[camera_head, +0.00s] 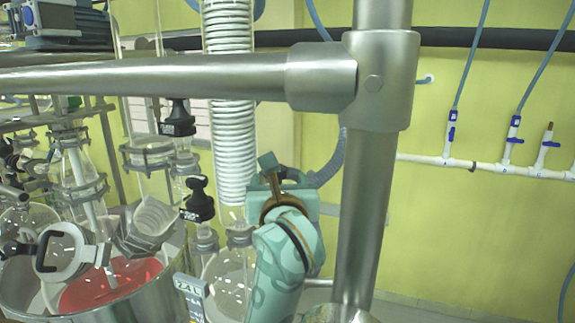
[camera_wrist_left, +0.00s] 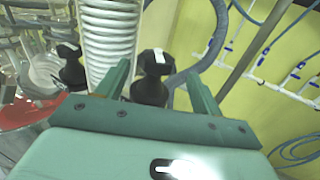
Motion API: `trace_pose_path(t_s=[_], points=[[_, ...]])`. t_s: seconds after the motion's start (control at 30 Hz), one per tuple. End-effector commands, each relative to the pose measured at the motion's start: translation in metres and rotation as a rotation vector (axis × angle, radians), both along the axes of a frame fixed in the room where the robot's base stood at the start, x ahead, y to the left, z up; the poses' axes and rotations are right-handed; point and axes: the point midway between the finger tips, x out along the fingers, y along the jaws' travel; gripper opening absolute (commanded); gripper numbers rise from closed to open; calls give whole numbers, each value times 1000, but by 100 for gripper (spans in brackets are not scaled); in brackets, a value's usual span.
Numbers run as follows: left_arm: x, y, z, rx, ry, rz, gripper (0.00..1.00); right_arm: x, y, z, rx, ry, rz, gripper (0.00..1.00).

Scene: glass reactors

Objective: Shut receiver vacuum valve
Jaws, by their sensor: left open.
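My left gripper (camera_head: 268,163) is teal and shows at the centre of the head view, to the right of the black valve knobs. In the left wrist view the gripper (camera_wrist_left: 157,67) is open, and a black valve knob with a white mark (camera_wrist_left: 151,92) shows between its fingers; whether they touch it I cannot tell. A second black knob (camera_wrist_left: 71,68) is left of the fingers. In the head view one black knob (camera_head: 198,202) is above the glass receiver (camera_head: 229,283), and another (camera_head: 178,118) is higher up. Which knob is between the fingers I cannot tell. My right gripper is not in view.
A white coiled condenser (camera_head: 231,120) rises behind the gripper. A steel crossbar (camera_head: 170,75) and thick upright post (camera_head: 368,200) stand close by. A steel vessel with red liquid (camera_head: 110,285) is at lower left. White wall piping with blue valves (camera_head: 451,134) is at right.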

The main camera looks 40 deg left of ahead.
Motion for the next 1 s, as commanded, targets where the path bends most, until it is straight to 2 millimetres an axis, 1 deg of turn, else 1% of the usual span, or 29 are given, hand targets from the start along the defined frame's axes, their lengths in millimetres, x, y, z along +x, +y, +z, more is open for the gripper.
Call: trace_pose_path(t_s=[0.1,0.23,0.33,0.4,0.53,0.67,0.7,0.77,0.8,0.83,0.87,1.0], points=[[15,16,3,4,2,4,67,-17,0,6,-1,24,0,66],[31,30,2,2,2,3,67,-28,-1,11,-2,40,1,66],[40,38,2,2,2,2,67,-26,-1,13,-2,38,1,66],[43,41,1,1,1,2,67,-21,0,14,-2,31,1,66],[45,43,0,-1,0,2,67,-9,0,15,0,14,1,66],[45,43,0,-1,0,1,67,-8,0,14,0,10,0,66],[45,43,0,-1,0,2,61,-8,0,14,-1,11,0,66],[45,43,0,-1,0,2,44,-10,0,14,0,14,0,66],[45,43,0,-1,0,1,33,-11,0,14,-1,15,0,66],[45,43,0,-1,0,2,25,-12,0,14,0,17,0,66],[45,43,0,-1,0,2,22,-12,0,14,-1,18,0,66],[45,43,0,-1,1,0,22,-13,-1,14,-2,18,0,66]])
